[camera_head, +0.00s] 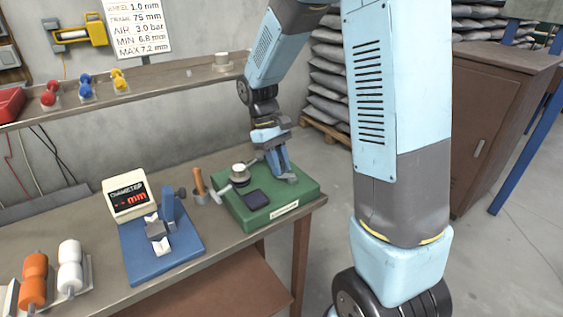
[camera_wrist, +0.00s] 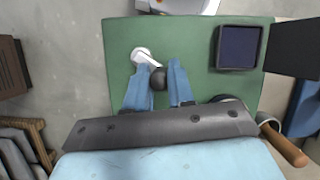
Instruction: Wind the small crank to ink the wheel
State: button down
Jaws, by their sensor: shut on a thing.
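My gripper (camera_head: 284,174) reaches down over the right part of the green base (camera_head: 301,192) on the bench. In the wrist view my gripper (camera_wrist: 157,68) has its two blue fingers on either side of a dark round knob (camera_wrist: 158,78). They are shut on this knob of the small crank. The white crank arm (camera_wrist: 141,54) shows beside the left fingertip. A dark square ink pad (camera_head: 256,199) lies on the base; it also shows in the wrist view (camera_wrist: 239,47). A pale round wheel (camera_head: 240,172) sits at the back left of the base. The crank is mostly hidden in the head view.
A wooden-handled tool (camera_head: 199,181) stands left of the base. Further left are a blue gauge stand (camera_head: 185,243) and a diameter display (camera_head: 127,195). Orange (camera_head: 34,278) and white (camera_head: 70,265) spools stand at the front left. The base is near the bench's right edge.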

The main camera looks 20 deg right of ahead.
jog(key=shift+s+n, duration=0.25)
jog(key=shift+n, duration=0.55)
jog(key=shift+h, duration=0.3)
jog(key=c, duration=1)
grip_release()
jog(key=shift+o, duration=0.2)
jog(key=v, duration=1.3)
jog(key=shift+r, duration=0.4)
